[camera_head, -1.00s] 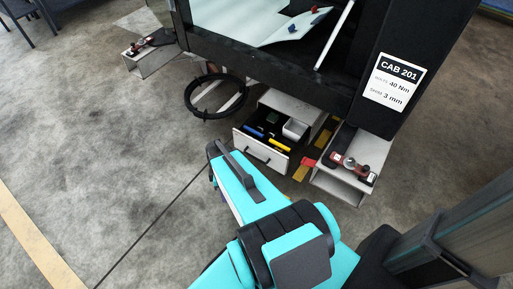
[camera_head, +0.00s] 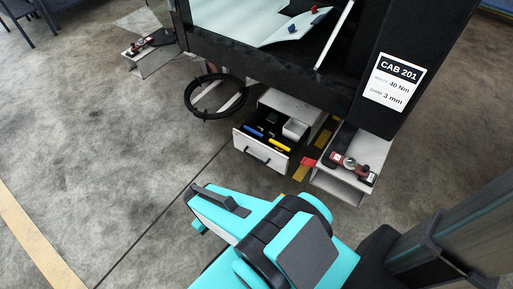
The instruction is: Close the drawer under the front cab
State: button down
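The drawer (camera_head: 241,145) under the front cab (camera_head: 350,85) stands pulled out of its white cabinet (camera_head: 293,105). Its pale front has a dark bar handle (camera_head: 257,156) and faces the lower left. Inside the drawer are a blue tool (camera_head: 253,131), a yellow tool (camera_head: 280,145) and a small white box (camera_head: 295,129). My turquoise arm comes in from the bottom, in front of the drawer and apart from it.
A white stand (camera_head: 342,186) with a reddish-brown device is right of the drawer. A black hose ring (camera_head: 190,104) hangs to its left. A second stand (camera_head: 150,61) is at upper left. A red and yellow marker (camera_head: 303,168) lies between drawer and right stand. The floor at left is clear.

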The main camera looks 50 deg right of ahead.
aim_at(261, 149)
jog(key=u, duration=0.2)
jog(key=k, duration=0.85)
jog(key=u, duration=0.6)
jog(key=k, duration=0.5)
jog(key=u, duration=0.05)
jog(key=i, duration=0.7)
jog(key=u, duration=0.05)
